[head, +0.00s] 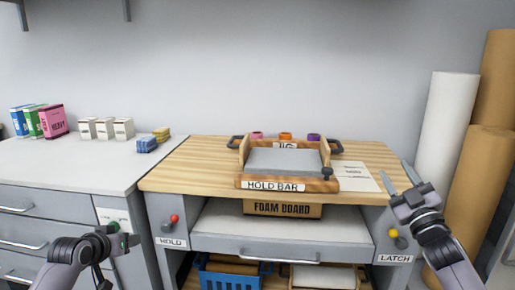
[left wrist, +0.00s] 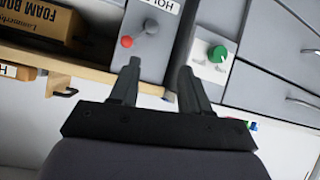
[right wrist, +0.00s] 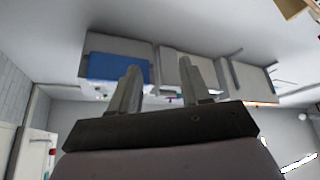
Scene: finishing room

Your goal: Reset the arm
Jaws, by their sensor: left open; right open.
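My left gripper (head: 122,242) is low at the left, in front of the grey cabinets. Its open fingers also show in the left wrist view (left wrist: 158,85), apart with nothing between them. Beyond them there are the panel with the red knob and HOLD label and the panel with the green knob (left wrist: 217,53). My right gripper (head: 401,177) is raised at the right, fingers pointing up, in front of the bench's right edge. It is open and empty. In the right wrist view its fingers (right wrist: 160,85) stand apart, facing the far room.
The wooden bench (head: 190,165) holds a jig (head: 290,160) with a HOLD BAR label. The red knob (head: 174,218) and yellow knob (head: 393,233) are on its front. A FOAM BOARD box (head: 282,209) lies below. Large rolls (head: 447,115) stand at the right. Small boxes (head: 105,128) sit on the left counter.

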